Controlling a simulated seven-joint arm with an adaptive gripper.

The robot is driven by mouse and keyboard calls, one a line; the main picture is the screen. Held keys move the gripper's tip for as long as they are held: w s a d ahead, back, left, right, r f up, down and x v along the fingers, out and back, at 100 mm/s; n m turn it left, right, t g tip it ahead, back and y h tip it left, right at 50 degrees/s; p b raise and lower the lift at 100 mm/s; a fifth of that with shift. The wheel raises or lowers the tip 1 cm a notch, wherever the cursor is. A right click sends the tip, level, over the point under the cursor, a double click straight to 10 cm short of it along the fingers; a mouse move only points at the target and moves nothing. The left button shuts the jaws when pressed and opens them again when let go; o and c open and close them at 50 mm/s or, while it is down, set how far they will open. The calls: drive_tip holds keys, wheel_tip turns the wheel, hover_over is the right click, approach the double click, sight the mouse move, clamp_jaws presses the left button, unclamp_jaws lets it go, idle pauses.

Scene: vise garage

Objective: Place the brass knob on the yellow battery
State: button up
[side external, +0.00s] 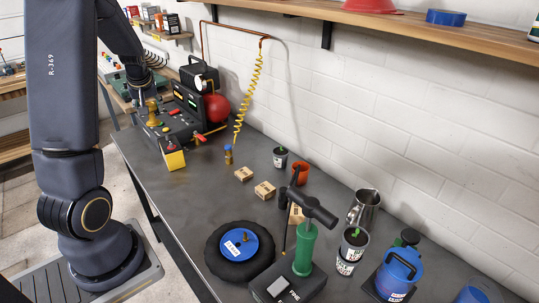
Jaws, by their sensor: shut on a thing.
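The brass knob (153,117) shows as a gold shape at the back left, just below my gripper (150,97). My gripper is small and dark here and is shut on the brass knob. The yellow battery (175,160) stands on the bench near its left edge, with a dark and red top. The knob is above and to the left of the battery in the picture, apart from it. Whether the knob touches the dark device behind it cannot be told.
A dark device (183,118) with switches and a red ball (216,108) stand close behind the battery. A yellow coiled hose (248,100) hangs to their right. Small wooden blocks (264,190) and a black wheel (222,264) sit nearer. The bench (195,205) is clear in front of the battery.

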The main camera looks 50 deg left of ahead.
drive_tip(key=shift+w+a+f, duration=0.85)
drive_tip(key=shift+a+f, duration=0.1)
drive_tip(key=shift+f, duration=0.75)
drive_tip(key=shift+w+a+f, duration=0.9)
drive_tip(key=shift+a+f, duration=0.05)
drive_tip(key=shift+f, duration=0.75)
drive_tip(key=shift+w+a+f, duration=0.85)
drive_tip(key=shift+a+f, duration=0.1)
drive_tip(key=shift+f, duration=0.75)
drive_tip(key=shift+f, duration=0.55)
drive_tip(key=o, duration=1.3)
